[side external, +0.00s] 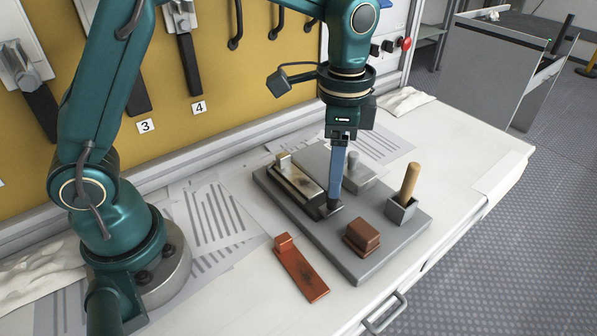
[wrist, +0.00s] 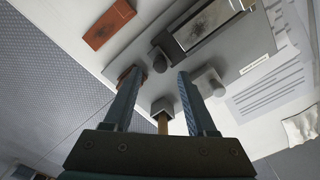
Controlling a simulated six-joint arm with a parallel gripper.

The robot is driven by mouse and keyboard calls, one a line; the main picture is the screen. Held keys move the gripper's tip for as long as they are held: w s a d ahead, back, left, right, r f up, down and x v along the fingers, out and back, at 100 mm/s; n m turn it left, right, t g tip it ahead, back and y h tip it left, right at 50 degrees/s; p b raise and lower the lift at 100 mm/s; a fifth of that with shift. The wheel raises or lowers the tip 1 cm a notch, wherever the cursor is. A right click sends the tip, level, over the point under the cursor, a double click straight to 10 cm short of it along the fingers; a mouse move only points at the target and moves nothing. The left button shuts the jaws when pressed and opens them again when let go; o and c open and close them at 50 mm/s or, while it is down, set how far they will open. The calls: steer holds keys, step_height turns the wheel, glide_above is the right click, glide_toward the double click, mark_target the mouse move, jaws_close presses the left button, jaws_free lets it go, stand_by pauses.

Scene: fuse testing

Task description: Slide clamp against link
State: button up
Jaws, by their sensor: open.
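A scorched metal strip, which looks like the link (side external: 298,185), lies in a dark-edged holder on the grey board; it also shows at the top of the wrist view (wrist: 205,22). A dark knob (wrist: 159,64) stands at the holder's near end and looks like part of the clamp. A second, grey knob (wrist: 209,80) stands to its right. I cannot tell for sure which one is the clamp. My gripper (side external: 334,203) points down over the board beside the holder's near end. Its fingers (wrist: 157,74) are apart with nothing held between them; the side view partly hides the dark knob.
A brown block (side external: 362,238) and a wooden peg (side external: 410,181) in a grey socket (side external: 400,209) stand on the board (side external: 350,270). A red-orange strip (side external: 302,270) lies on the white bench in front. Printed sheets (side external: 213,218) lie behind.

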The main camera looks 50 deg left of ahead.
mark_target(332, 201)
steer(key=shift+f, duration=2.1)
jaws_close()
steer(key=shift+r, duration=0.1)
